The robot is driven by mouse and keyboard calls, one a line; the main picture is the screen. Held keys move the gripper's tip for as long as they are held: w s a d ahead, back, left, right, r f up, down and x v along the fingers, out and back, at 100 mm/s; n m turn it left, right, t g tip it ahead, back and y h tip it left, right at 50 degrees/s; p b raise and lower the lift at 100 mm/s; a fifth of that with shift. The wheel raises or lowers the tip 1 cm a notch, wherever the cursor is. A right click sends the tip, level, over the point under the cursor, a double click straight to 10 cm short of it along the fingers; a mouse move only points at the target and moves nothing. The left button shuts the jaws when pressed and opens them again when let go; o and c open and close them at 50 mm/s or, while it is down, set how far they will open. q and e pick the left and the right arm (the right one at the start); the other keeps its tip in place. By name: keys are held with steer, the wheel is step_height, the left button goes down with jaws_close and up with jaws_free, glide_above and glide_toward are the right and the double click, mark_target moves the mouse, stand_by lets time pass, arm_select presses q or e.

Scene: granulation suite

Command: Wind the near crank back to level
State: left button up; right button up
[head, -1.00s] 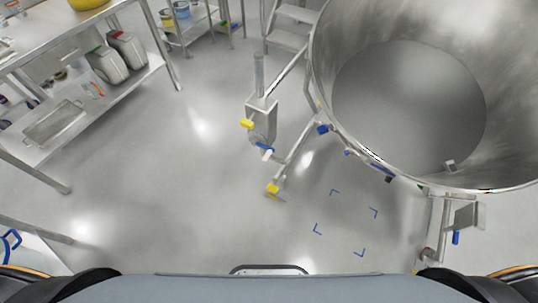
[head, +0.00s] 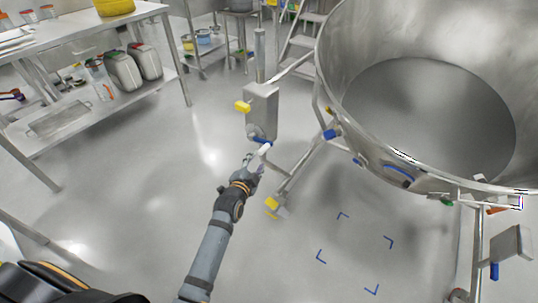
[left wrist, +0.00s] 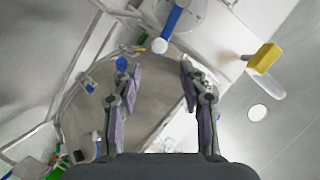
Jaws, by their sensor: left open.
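A crank (head: 260,140) with a blue arm and a pale knob is mounted low on a grey metal post box beside the big steel vessel. In the left wrist view its blue arm (left wrist: 172,21) runs from a round grey hub to the white knob (left wrist: 159,46). My left gripper (head: 256,160) reaches the crank from below in the head view. Its fingers (left wrist: 154,64) are open, with the knob just beyond and between the tips. The knob looks free of the fingers. My right gripper is not in view.
The large open steel vessel (head: 335,75) fills the upper right. A yellow tab (head: 242,106) and a yellow foot (head: 275,207) are close to the crank. A steel bench (head: 150,12) stands at left. Blue corner marks (head: 343,215) lie on clear floor.

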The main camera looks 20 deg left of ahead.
mark_target(262, 153)
arm_select(q)
steer(key=b+x, duration=0.2)
steer(key=x, duration=0.7)
steer(key=shift+w+f, duration=0.1)
steer(key=shift+f, duration=0.05)
steer(key=shift+w, duration=0.3)
jaws_close()
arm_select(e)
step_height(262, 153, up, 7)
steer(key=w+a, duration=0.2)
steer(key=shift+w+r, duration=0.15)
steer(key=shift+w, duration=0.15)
arm_select(q)
steer(key=shift+s, duration=0.1)
